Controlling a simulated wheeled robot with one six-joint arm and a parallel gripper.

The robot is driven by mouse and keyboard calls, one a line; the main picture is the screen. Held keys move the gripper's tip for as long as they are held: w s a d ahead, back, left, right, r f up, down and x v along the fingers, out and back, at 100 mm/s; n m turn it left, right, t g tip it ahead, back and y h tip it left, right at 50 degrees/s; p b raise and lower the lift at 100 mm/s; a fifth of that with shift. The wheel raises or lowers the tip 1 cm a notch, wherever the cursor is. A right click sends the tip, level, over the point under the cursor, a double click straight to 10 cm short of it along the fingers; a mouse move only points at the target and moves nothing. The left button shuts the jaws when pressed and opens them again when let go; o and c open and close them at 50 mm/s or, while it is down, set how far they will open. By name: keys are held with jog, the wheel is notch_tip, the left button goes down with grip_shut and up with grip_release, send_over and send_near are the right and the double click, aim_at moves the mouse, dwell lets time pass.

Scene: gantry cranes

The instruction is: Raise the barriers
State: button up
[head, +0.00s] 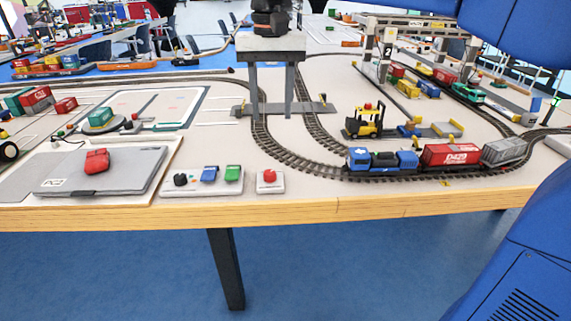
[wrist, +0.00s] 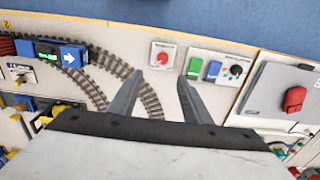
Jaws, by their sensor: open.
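My gripper (head: 273,115) hangs fingers down over the middle of the table, its two grey fingers apart with nothing between them. In the wrist view my gripper (wrist: 159,77) is also open. A grey plate (head: 310,107) lies across the track behind the fingers, with small posts at its ends; I cannot tell whether these are the barriers or how they stand. A small box with a red round control (head: 269,176) sits by the table's front edge, also in the wrist view (wrist: 161,57). Beside it a panel (head: 202,190) carries a blue rocker (head: 209,174), a green rocker (head: 232,173) and a dark knob (head: 180,180).
A train with a blue engine (head: 365,158) and a red wagon (head: 449,155) stands on the front right track. Gantry cranes (head: 407,28) stand behind.

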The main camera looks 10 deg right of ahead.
aim_at(270, 172)
jog(key=f, duration=1.1)
jog(key=w+a+f, duration=0.1)
jog(key=f, duration=0.4)
jog(key=shift+f, duration=0.4)
jog(key=c, duration=1)
jog(key=shift+c, duration=0.2)
